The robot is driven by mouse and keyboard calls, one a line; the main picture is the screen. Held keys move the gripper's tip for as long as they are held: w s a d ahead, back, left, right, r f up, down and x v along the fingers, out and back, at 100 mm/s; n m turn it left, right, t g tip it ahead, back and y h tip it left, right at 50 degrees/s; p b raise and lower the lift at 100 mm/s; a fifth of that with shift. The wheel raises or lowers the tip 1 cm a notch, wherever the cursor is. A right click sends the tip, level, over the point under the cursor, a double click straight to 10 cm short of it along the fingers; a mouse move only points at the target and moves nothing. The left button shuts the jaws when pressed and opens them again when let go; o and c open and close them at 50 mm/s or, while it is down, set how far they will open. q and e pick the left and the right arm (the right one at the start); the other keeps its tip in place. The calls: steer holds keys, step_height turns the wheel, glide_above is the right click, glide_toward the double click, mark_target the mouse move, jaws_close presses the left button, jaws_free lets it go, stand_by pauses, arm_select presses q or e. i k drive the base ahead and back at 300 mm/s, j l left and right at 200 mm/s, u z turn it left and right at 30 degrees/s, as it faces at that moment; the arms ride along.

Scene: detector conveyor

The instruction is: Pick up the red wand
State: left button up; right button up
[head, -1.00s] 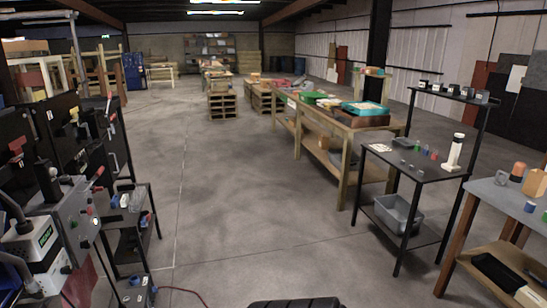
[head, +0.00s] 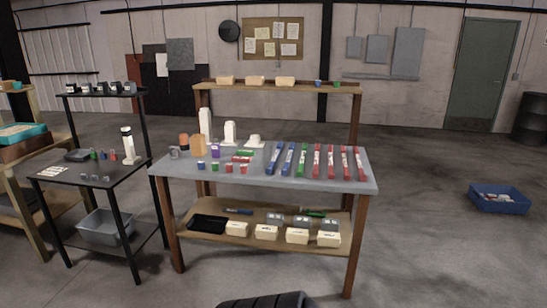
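Several red wands (head: 330,162) lie side by side on the right half of the grey-topped workbench (head: 350,184). They are long and thin, with pale marks along them. Blue wands (head: 274,160) and a green one (head: 301,160) lie in the same row, to the left of the red ones. A shorter red item (head: 243,159) lies near the middle of the bench top. Neither of my grippers shows in the head view.
A black table (head: 88,174) with small bottles stands left of the workbench. The lower shelf (head: 190,212) holds pale boxes and a black tray (head: 208,224). A blue bin (head: 498,199) sits on the floor at right.

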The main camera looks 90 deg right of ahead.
mark_target(316, 173)
steer(key=z, duration=3.1)
steer(key=u, duration=4.3)
steer(key=z, duration=4.3)
